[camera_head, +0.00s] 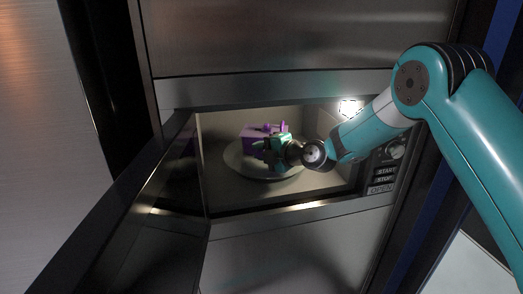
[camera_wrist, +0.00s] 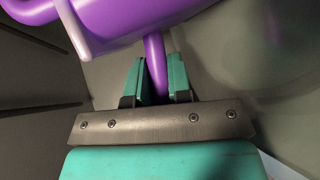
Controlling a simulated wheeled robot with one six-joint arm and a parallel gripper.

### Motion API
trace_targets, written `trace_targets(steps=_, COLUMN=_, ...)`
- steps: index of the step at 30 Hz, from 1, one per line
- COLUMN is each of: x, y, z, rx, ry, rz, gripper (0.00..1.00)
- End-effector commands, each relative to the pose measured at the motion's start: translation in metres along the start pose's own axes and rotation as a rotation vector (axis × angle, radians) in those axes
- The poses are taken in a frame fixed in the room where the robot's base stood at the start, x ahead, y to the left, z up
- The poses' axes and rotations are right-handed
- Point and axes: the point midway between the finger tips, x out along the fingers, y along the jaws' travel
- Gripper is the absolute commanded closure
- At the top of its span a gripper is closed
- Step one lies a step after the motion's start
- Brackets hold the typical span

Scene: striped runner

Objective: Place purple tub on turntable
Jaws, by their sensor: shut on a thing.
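The purple tub (camera_head: 257,132) is inside the open microwave, at or just above the round pale turntable (camera_head: 236,162). I cannot tell whether the tub touches it. My gripper (camera_head: 279,147) reaches in from the right and meets the tub's right side. In the wrist view, the teal fingers of my gripper (camera_wrist: 156,77) are shut on a purple handle of the tub (camera_wrist: 130,18). The tub's underside and far side are hidden. The turntable's middle is covered by the tub and gripper.
The microwave door (camera_head: 125,205) hangs open at the left. The cavity's bottom front edge (camera_head: 285,209) runs below my arm. A lamp (camera_head: 350,107) glows at the upper right inside. Control buttons (camera_head: 384,179) sit right of the opening, close to my arm.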

Motion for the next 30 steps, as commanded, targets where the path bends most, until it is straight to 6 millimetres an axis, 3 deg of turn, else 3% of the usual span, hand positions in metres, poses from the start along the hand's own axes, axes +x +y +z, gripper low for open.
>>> trace_targets(steps=1, x=0.001, y=-0.001, z=0.0, rx=-0.002, ry=0.0, rz=0.003, gripper=1.0)
trace_targets(steps=2, x=0.001, y=-0.002, z=0.0, rx=0.0, ry=0.0, rz=0.0, gripper=0.79)
trace_targets(steps=5, x=0.0, y=-0.001, z=0.0, rx=0.0, ry=0.0, rz=0.0, gripper=0.56)
trace_targets(steps=17, x=-0.002, y=0.003, z=0.0, rx=0.001, ry=0.0, rz=-0.001, gripper=0.56)
trace_targets(steps=30, x=-0.093, y=-0.003, z=0.001, rx=0.001, ry=-0.003, rz=0.001, gripper=0.56)
